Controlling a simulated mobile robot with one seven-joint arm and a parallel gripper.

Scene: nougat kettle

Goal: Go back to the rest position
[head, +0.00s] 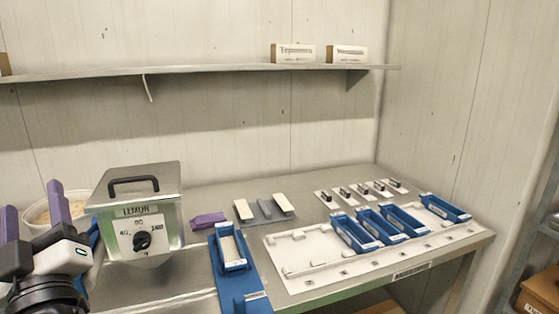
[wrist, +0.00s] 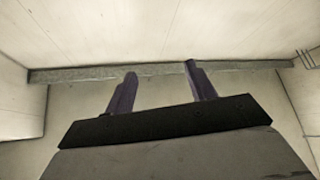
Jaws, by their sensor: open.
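My gripper (head: 35,212) is at the left edge of the head view, raised in front of the bowl and the kettle. Its two purple fingers stand apart and point upward. The wrist view also shows my gripper (wrist: 157,88), with nothing between its fingers and only the wall and the shelf edge (wrist: 80,73) beyond. The steel kettle (head: 168,205) with a black lid handle and a dial stands just right of my gripper. My gripper and wrist hide part of the bowl (head: 78,204).
A blue holder (head: 232,280) with a tray stands right of the kettle, beside a purple block (head: 208,220). Blue trays (head: 355,233) sit on a white board (head: 300,282) at the right. Small items lie behind. A shelf (head: 220,69) runs along the wall above.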

